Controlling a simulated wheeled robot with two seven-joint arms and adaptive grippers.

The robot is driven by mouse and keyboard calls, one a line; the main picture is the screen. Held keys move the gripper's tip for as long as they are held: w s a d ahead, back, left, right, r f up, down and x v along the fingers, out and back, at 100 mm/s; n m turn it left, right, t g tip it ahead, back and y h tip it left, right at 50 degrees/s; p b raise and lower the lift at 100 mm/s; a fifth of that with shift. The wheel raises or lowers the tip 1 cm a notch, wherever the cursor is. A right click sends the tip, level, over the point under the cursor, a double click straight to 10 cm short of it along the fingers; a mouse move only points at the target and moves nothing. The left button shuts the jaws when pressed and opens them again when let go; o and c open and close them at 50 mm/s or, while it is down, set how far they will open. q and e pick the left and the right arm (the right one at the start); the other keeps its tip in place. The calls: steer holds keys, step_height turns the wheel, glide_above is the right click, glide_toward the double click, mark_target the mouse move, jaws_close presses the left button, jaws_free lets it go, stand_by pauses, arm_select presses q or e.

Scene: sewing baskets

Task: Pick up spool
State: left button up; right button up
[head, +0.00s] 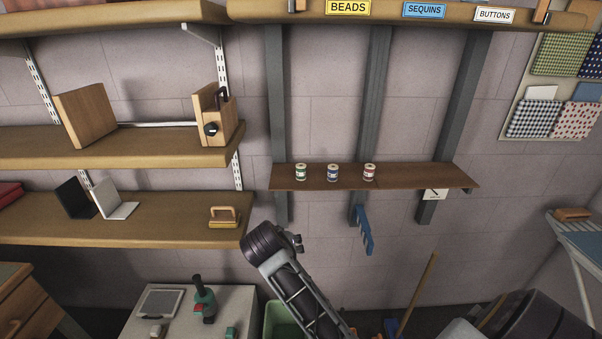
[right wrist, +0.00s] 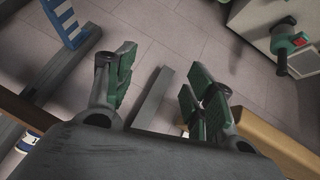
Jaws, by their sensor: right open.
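Three small spools stand upright in a row on a narrow brown shelf (head: 420,176) in the head view: a green-banded spool (head: 301,173), a blue-banded spool (head: 333,173) and a red-banded spool (head: 369,173). My right gripper (head: 298,242) is below and left of them, by the end of the lower left shelf, apart from the spools. In the right wrist view its two green-padded fingers (right wrist: 160,85) are spread with nothing between them. A blue-and-white spool (right wrist: 28,141) shows there at the left edge, partly cut off. My left gripper is not in view.
A blue item (head: 364,230) hangs under the spool shelf. A labelled shelf (head: 400,14) runs above. The space between it and the spools is clear.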

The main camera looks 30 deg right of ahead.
steer(key=w+r+m+h, duration=0.3)
steer(key=w+r+m, duration=0.15)
steer(key=r, duration=0.65)
steer(key=m+h, duration=0.3)
steer(key=m, duration=0.1)
glide_toward(299, 167)
steer(key=v, duration=0.4)
steer(key=shift+w+d+r, duration=0.15)
steer(key=shift+d, duration=0.05)
steer(key=shift+d, duration=0.1)
steer(key=shift+p+x, duration=0.65)
steer(key=shift+x, duration=3.65)
